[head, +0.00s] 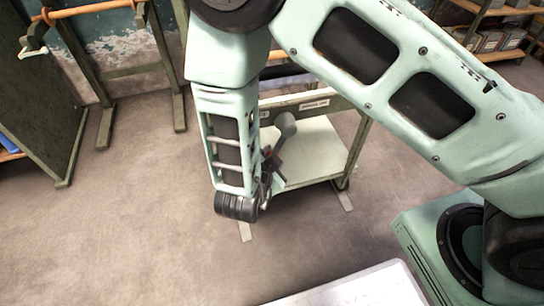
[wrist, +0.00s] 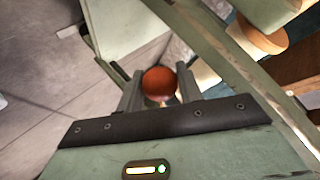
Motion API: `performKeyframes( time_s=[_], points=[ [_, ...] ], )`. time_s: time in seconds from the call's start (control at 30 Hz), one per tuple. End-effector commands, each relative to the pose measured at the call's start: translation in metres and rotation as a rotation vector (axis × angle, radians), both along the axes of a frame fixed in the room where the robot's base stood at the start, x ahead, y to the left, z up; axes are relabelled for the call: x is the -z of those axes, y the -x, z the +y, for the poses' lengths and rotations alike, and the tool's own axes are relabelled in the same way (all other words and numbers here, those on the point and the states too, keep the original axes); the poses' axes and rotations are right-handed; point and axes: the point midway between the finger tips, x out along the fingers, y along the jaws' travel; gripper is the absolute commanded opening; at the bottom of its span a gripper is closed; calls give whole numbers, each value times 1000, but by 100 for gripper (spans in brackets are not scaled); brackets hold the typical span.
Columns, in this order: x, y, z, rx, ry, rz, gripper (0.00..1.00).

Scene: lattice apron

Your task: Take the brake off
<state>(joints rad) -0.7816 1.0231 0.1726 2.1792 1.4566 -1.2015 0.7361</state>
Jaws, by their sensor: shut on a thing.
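A red-orange ball knob (wrist: 159,80) sits between the two grey fingers of my gripper (wrist: 158,92) in the wrist view, and the fingers are shut on it. The rest of the brake lever below the knob is mostly hidden by my gripper. In the head view a green cart with a pale lower shelf (head: 318,150) stands behind my arm. My gripper (head: 272,168) is low at the cart's near left side, partly hidden by my forearm. The knob cannot be made out in the head view.
A green rack with an orange rail (head: 95,8) stands at the back left, beside a dark green panel (head: 38,110). Shelves with boxes (head: 495,40) are at the far right. The concrete floor (head: 120,220) at the left front is clear.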

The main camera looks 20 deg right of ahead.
Motion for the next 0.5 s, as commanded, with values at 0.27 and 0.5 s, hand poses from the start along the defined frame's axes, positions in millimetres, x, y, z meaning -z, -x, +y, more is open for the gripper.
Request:
performKeyframes(
  time_s=[0.27,0.5],
  points=[
    [0,1,3,-5,-5,0,57],
    [-2,1,3,-4,-3,-1,57]
  ],
)
